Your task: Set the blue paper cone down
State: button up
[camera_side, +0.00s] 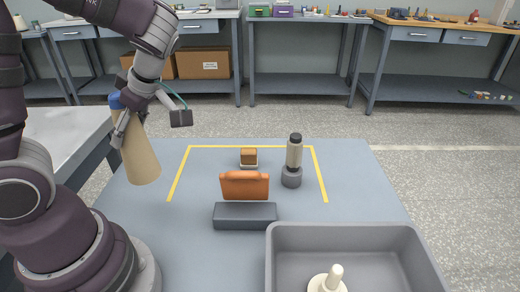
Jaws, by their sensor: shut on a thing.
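The paper cone (141,162) is tan with a blue tip (116,100) at its narrow upper end. It hangs wide end down and slightly tilted, at the left side of the blue-grey table (345,215), left of the yellow tape outline (180,172). My gripper (124,126) is shut on the cone near its upper part. The cone's base appears to be above the table; the exact gap is hard to tell from this view.
Inside the tape stand a small brown block (249,157), an orange item (245,185) behind a dark grey block (245,215), and a black-topped cylinder (294,152) on a grey base. A grey tray (350,234) with a cream pegged piece (328,282) is at front right.

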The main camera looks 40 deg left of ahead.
notch_tip(320, 180, down, 8)
jog(key=s, duration=0.1)
jog(key=shift+d+n, duration=0.3)
jog(key=shift+d, duration=0.1)
jog(key=o, duration=1.1)
jog(key=shift+f, duration=0.15)
